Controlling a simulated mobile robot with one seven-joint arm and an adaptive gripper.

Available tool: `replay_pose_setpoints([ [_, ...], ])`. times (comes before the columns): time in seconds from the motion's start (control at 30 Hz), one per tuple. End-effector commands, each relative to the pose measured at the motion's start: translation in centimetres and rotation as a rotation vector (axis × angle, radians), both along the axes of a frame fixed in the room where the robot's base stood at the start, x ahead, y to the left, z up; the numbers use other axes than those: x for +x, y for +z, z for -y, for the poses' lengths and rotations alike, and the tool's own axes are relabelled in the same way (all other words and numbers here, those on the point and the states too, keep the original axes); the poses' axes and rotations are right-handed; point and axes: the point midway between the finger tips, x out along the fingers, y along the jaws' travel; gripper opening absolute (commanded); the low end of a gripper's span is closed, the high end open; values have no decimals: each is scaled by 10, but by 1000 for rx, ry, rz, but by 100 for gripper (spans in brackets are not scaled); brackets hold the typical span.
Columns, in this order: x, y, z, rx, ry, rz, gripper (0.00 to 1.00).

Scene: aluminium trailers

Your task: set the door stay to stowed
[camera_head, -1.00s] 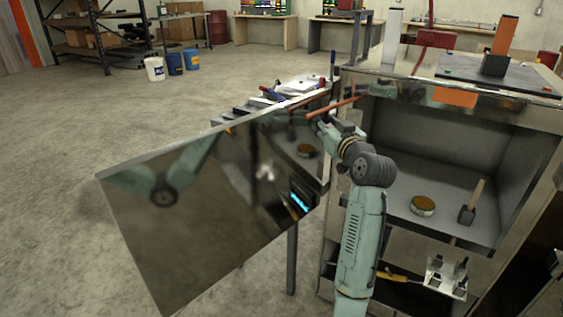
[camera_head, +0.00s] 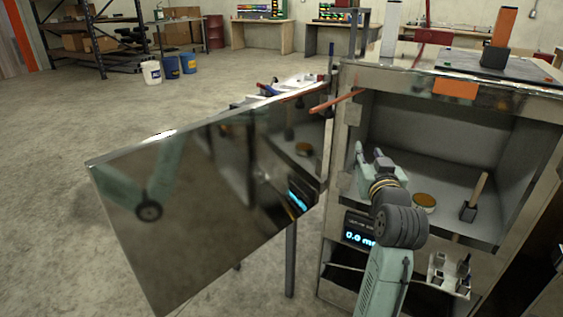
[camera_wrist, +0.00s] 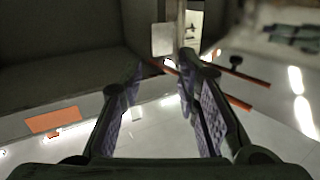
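The door stay appears to be the orange-red bar (camera_head: 335,102) between the cabinet's upper left front corner and the open, mirror-like door (camera_head: 190,200). In the wrist view two orange-red bars show, one (camera_wrist: 240,76) above the other; I cannot tell which is a reflection. My gripper (camera_head: 368,152) is in front of the compartment opening, below and right of the bar and apart from it. In the wrist view its two fingers (camera_wrist: 165,100) stand apart with nothing held between them.
The open compartment (camera_head: 450,140) holds a round brown-topped tin (camera_head: 424,201) and a wooden-handled mallet or brush (camera_head: 474,200). A lit display (camera_head: 361,232) sits below it. An orange label (camera_head: 455,89) is on the top edge. Clear floor lies left of the door.

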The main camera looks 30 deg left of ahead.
Motion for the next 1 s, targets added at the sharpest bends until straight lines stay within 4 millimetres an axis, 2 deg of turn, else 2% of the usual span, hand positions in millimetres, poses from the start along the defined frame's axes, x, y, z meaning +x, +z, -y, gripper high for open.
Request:
replay_pose_setpoints([
  [0.03, -5, -13, 2, 1, -39, 15, 30],
  [0.13, -12, -21, 14, 7, -128, 55, 30],
  [0.4, -50, -9, -27, 55, -129, 252, 30],
  [0.67, -81, 9, -66, 102, -60, 373, 30],
  [1.0, -129, 26, -110, 175, 39, 517, 30],
])
